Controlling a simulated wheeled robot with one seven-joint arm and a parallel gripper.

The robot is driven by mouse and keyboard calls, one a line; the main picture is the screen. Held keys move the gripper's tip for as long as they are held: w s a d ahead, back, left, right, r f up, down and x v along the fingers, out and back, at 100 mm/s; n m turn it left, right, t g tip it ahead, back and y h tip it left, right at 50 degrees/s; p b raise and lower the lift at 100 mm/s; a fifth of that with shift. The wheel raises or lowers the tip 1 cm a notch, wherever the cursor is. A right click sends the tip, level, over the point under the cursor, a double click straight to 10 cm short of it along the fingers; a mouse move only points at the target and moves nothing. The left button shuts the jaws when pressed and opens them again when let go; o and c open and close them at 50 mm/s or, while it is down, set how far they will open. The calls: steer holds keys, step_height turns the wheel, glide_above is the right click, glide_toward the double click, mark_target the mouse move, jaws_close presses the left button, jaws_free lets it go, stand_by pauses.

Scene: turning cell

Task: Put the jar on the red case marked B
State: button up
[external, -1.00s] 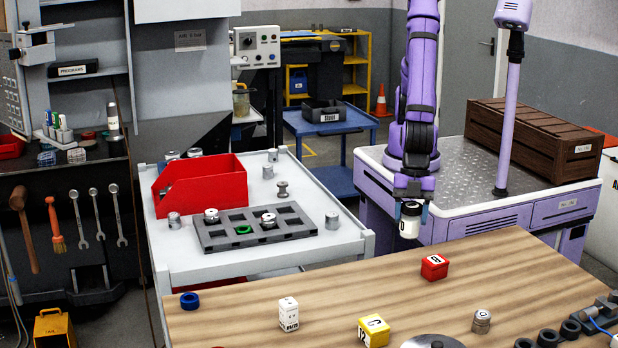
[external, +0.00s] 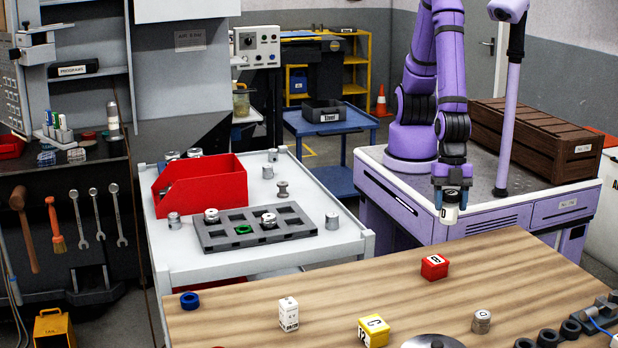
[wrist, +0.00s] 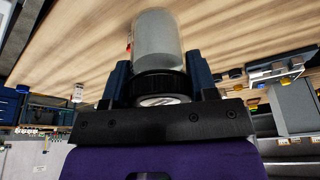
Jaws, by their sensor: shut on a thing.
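My gripper (external: 451,204) is shut on the jar (external: 449,214), a white body with a black lid. It holds the jar in the air near the far edge of the wooden table. In the wrist view the jar (wrist: 155,45) sits between my fingers, its black lid towards the palm. The red case marked B (external: 435,267) stands on the table, below and a little left of my gripper in the external view. In the wrist view only a sliver of red shows beside the jar; the rest is hidden.
On the wooden table (external: 380,290) are a yellow case marked C (external: 373,331), a white box (external: 288,313), a blue ring (external: 190,300) and a metal cylinder (external: 481,321). Table space around the red case is clear. A white bench (external: 190,262) with a red bin (external: 200,190) stands left.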

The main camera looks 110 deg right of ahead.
steer(key=w+a, duration=0.5)
steer(key=w+a+f, duration=0.1)
steer(key=w+a, duration=0.1)
steer(key=shift+w+a, duration=0.2)
steer(key=shift+w, duration=0.15)
steer(key=shift+f, duration=1.75)
steer(key=shift+f, duration=0.15)
steer(key=o, duration=1)
steer(key=shift+c, duration=0.2)
steer(key=v, duration=1.2)
steer(key=shift+r, duration=0.25)
